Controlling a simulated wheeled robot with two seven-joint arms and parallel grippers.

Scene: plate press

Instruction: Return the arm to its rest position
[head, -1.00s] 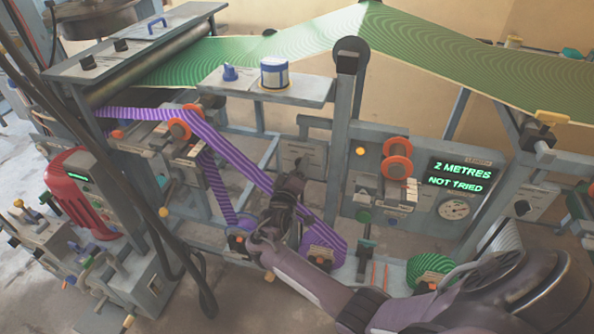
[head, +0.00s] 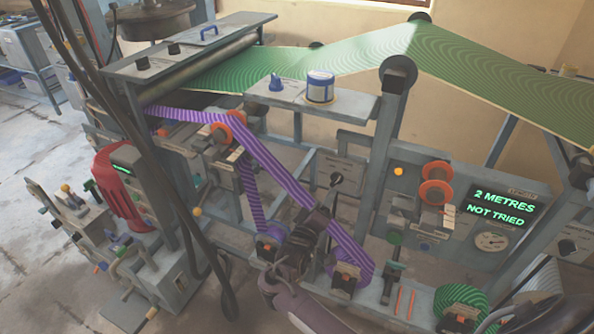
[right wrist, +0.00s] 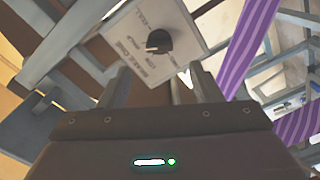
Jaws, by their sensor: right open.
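My right gripper (head: 318,213) is low in the middle of the head view, in front of the purple striped web (head: 275,175). In the right wrist view its two fingers (right wrist: 161,82) stand apart with nothing between them. A pale panel with a black knob (right wrist: 158,41) is beyond the fingertips; the knob also shows in the head view (head: 336,179), above and clear of the gripper. My right arm comes in from the bottom of the head view. My left gripper is not in view.
The press frame carries a green web (head: 330,62), orange rollers (head: 436,191) and a shelf with a blue-and-white tin (head: 320,88). A display (head: 501,207) reads "2 METRES NOT TRIED". A red unit (head: 120,188) and hanging cables stand left. Bare floor (head: 40,150) shows at far left.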

